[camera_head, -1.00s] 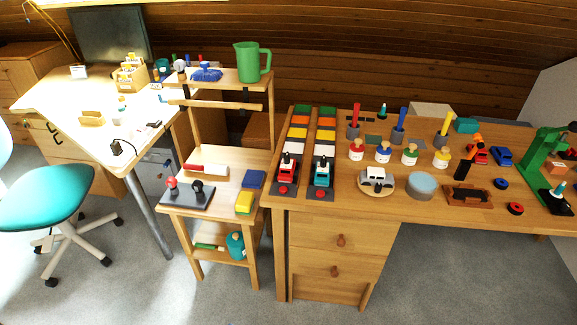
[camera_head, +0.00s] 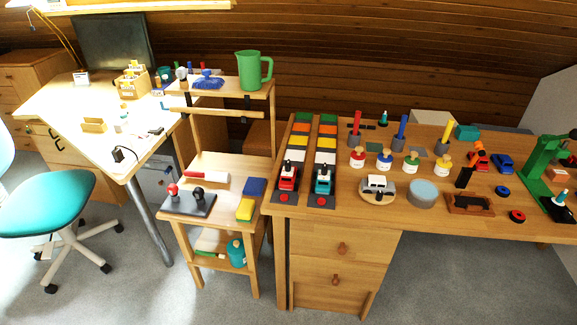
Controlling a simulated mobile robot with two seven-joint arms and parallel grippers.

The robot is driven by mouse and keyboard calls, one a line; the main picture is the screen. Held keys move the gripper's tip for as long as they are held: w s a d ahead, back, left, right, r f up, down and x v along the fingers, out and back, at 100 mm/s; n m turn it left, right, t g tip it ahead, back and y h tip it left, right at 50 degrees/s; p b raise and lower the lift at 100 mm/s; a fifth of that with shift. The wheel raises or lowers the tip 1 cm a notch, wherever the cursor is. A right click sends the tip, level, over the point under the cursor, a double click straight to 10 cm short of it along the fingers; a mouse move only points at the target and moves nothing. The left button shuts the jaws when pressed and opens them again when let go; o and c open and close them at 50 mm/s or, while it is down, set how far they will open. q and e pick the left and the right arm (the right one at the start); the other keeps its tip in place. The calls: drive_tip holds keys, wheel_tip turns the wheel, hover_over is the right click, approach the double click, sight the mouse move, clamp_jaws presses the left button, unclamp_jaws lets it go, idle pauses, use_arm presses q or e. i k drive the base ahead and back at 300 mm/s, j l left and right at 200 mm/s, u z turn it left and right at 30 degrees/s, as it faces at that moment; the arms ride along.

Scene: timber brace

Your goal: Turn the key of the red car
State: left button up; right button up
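A red vehicle (camera_head: 287,180) with a black top stands at the near end of the left of two coloured lanes on the wooden table. A teal vehicle (camera_head: 322,180) stands beside it on the right lane. A smaller red car (camera_head: 479,162) stands farther right on the table, next to a blue car (camera_head: 502,162). An orange and black item partly overlaps this smaller car. No key can be made out clearly on either red vehicle at this size. Neither of my grippers is in view.
The wooden table (camera_head: 345,212) also carries a white toy car (camera_head: 377,186), a round grey-blue tin (camera_head: 423,193) and several coloured knobbed pieces. A green stand (camera_head: 545,165) is at its right end. A shelf unit with a green jug (camera_head: 252,70) adjoins the left. Grey floor lies in front.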

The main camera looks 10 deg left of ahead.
sight(287, 164)
drive_tip(key=i+j+z, duration=0.2)
drive_tip(key=z, duration=0.15)
drive_tip(key=i+j+z, duration=0.1)
drive_tip(key=j+z, duration=0.25)
drive_tip(key=i+j+z, duration=0.15)
drive_tip(key=z, duration=0.2)
drive_tip(key=j, duration=0.1)
